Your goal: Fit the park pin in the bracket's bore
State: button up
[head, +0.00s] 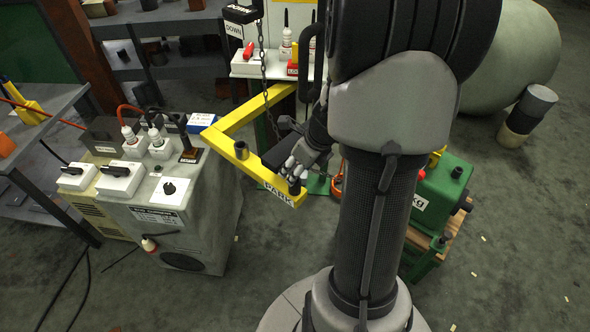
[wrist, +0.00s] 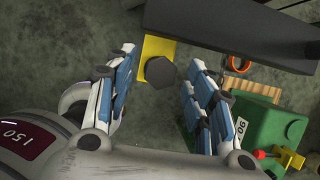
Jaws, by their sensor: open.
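The yellow bracket (head: 232,135) is bent, and its near arm carries a PARK label (head: 279,195) at its end. A dark pin (head: 294,186) stands upright at that labelled end, partly covered by my gripper (head: 305,165). In the wrist view, the pin's dark six-sided head (wrist: 160,72) lies over the yellow bracket end (wrist: 158,47), between the two fingers of my gripper (wrist: 158,85). The fingers are open, with a gap on both sides of the head. The bore is hidden, so how deep the pin sits cannot be told.
A short dark cylinder (head: 241,151) stands on the bracket's near arm. A dark bar (wrist: 225,25) crosses close to my gripper in the wrist view. A chain (head: 265,85) hangs behind the bracket. A grey cabinet (head: 165,225) stands left, a green machine (head: 437,190) right.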

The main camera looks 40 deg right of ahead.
jog(key=v, duration=0.9)
jog(key=shift+s+r, duration=0.15)
jog(key=shift+r, duration=0.2)
